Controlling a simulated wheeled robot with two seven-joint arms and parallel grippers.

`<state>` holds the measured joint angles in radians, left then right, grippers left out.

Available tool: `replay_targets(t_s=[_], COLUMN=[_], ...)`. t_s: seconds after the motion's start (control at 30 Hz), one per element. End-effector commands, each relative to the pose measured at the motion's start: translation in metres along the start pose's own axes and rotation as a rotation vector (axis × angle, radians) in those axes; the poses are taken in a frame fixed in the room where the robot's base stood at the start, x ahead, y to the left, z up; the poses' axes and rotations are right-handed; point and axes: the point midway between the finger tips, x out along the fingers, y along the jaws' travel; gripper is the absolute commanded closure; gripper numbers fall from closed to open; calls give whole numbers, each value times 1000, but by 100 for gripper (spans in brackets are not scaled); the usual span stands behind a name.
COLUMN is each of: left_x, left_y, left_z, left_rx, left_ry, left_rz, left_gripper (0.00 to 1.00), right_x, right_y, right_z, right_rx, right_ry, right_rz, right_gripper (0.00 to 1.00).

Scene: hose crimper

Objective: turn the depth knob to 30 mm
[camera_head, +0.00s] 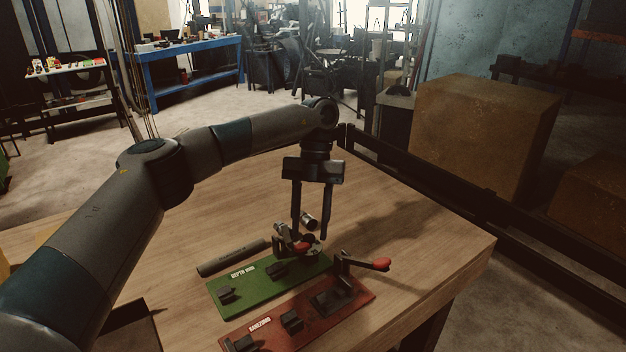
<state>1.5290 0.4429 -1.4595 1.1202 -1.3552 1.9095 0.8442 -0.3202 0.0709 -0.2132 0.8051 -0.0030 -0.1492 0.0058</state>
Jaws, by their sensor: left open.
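A green plate (231,306) with a white label reading roughly "DEPTH MM" lies on the wooden table. It carries small dark blocks, one at its left (226,294) and one near its middle (277,270). At its far end stand a dark metal mechanism with a red part (302,247) and a round metallic piece (309,221). I cannot tell for sure which part is the depth knob, and no setting is readable. My left gripper (310,234) points down over this far end, fingers apart, with the round metallic piece showing between them; contact is unclear. My right gripper is not in view.
A red plate (350,307) with dark blocks and a red-tipped lever (380,264) lies in front of the green one. A dark rod (232,258) lies behind it at left. The table's right side (440,235) is clear. A large brown box (480,135) stands beyond.

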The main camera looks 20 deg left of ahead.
Motion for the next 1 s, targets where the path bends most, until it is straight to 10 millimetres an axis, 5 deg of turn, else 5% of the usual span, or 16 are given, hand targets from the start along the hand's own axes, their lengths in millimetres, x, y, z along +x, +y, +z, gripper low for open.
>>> replay_targets(t_s=[0.43, 0.67, 1.0], left_x=[-69, -109, -148], left_y=[-1, 0, 0], left_z=[0, -1, -1], left_rx=[-3, -4, -3], left_ry=[-3, -3, 1], left_rz=[1, 0, 0], left_gripper=[60, 60, 60], right_x=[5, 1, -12], right_y=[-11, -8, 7], right_z=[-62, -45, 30], right_rx=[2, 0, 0], right_ry=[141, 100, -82], right_rz=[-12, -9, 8], right_gripper=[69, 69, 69])
